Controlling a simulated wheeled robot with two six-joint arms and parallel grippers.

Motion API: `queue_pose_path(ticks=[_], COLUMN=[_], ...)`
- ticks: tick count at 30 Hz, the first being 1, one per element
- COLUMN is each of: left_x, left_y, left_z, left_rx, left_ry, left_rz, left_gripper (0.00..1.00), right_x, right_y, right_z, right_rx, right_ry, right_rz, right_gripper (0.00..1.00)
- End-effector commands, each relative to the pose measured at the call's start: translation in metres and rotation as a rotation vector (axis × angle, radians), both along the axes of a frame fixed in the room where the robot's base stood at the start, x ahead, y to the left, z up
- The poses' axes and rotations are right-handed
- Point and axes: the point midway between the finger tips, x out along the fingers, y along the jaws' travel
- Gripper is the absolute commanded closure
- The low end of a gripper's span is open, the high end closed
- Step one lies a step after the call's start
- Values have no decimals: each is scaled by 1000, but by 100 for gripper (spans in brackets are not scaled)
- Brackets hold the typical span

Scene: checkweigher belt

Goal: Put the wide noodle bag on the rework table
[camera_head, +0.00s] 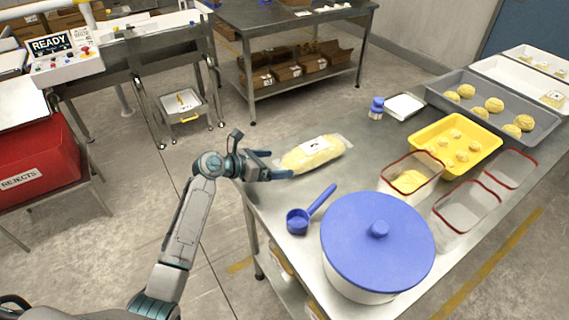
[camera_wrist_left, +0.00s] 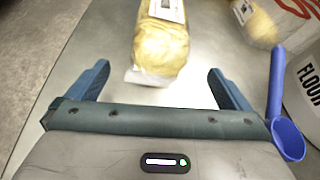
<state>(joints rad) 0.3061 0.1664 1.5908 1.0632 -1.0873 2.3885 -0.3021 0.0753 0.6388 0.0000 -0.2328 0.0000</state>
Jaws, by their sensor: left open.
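A clear bag of yellow noodles (camera_head: 312,153) with a white label lies flat on the steel table (camera_head: 355,130) at the right, near its left edge. In the left wrist view the same bag (camera_wrist_left: 160,45) is ahead, its near clear end between the fingertips. My left gripper (camera_head: 276,164) is open at the bag's left end; it also shows in the left wrist view (camera_wrist_left: 159,70), with gaps on both sides of the bag. No sign marks which table is the rework table. My right gripper is not in view.
A blue scoop (camera_head: 312,210) and a blue-lidded white tub (camera_head: 378,240) stand close to the bag. Red-rimmed clear bins (camera_head: 470,205), a yellow tray (camera_head: 490,135) and a grey tray (camera_head: 545,118) are farther right. Another steel table (camera_head: 290,14) stands behind. A red rejects bin (camera_head: 45,150) is left.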

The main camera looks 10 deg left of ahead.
Motion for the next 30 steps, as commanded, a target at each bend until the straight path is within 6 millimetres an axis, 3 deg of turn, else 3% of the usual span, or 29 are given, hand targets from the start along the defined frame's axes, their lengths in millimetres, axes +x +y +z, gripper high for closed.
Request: queue_pose_path(ticks=[6, 12, 30], left_x=[-29, -41, -43], left_y=[32, 46, 48], left_z=[16, 24, 26], left_rx=[5, 2, 0], left_ry=[1, 1, 2], left_rz=[-1, -1, -1], left_gripper=[0, 0, 0], right_x=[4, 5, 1], right_y=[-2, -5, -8], right_z=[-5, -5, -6], right_rx=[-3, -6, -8], right_ry=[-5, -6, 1], right_rz=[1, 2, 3], right_gripper=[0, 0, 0])
